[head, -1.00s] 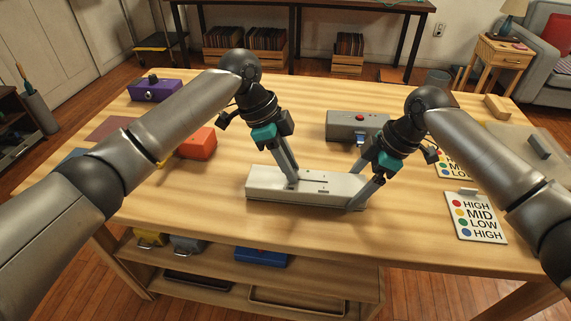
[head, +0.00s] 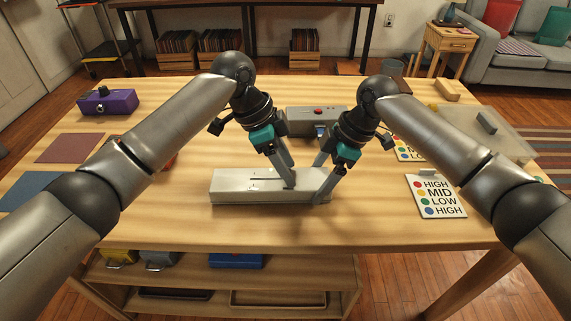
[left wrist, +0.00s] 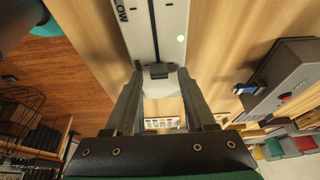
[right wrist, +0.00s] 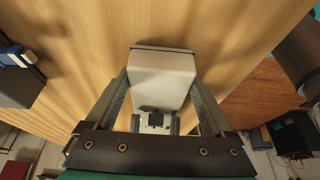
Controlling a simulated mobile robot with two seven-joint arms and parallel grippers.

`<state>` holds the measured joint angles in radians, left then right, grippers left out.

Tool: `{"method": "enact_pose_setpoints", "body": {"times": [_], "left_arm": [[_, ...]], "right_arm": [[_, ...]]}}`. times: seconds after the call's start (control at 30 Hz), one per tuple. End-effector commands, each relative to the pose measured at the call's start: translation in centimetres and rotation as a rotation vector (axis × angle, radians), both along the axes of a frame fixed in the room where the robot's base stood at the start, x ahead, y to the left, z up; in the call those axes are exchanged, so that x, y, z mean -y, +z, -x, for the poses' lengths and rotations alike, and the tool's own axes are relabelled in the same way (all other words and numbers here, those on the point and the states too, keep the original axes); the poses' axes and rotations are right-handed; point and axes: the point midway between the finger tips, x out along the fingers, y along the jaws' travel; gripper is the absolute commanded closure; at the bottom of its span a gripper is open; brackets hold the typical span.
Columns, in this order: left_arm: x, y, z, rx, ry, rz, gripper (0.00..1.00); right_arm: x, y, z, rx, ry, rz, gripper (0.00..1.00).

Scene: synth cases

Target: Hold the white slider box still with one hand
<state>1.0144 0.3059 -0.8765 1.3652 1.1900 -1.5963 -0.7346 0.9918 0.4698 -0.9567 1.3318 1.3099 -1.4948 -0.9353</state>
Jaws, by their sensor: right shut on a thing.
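The white slider box (head: 232,186) lies flat on the table, long side across the head view. My right gripper (head: 320,184) is shut on its right end, one finger on each long side; the right wrist view shows the box end (right wrist: 162,72) between the fingers. My left gripper (head: 288,184) is over the box's top, right of its middle. In the left wrist view its open fingers stand on either side of the dark slider knob (left wrist: 159,71), with a gap visible. The knob sits at one end of its slot. My fingers hide the knob in the head view.
A grey box with a red button (head: 302,120) stands just behind the grippers. A white card (head: 436,196) with coloured dots and words stands at the right. A purple box (head: 107,103) is at the back left. The table front is clear.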

Motion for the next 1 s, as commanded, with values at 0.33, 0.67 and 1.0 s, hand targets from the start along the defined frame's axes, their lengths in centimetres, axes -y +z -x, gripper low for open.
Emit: {"method": "enact_pose_setpoints", "body": {"times": [0.33, 0.67, 1.0], "left_arm": [[-0.3, 0.5, -0.1, 0.0, 0.001, -0.002, 0.43], [-2.7, 6.2, 0.0, 0.005, 0.002, -0.001, 0.43], [-4.6, 10.7, 0.1, 0.0, 0.002, -0.002, 0.43]], "right_arm": [[0.1, 0.1, -0.1, 0.001, -0.003, -0.001, 0.9], [0.1, 0.1, -0.1, 0.001, -0.003, -0.001, 0.9], [0.1, 0.1, -0.1, 0.001, -0.003, -0.001, 0.9]]}}
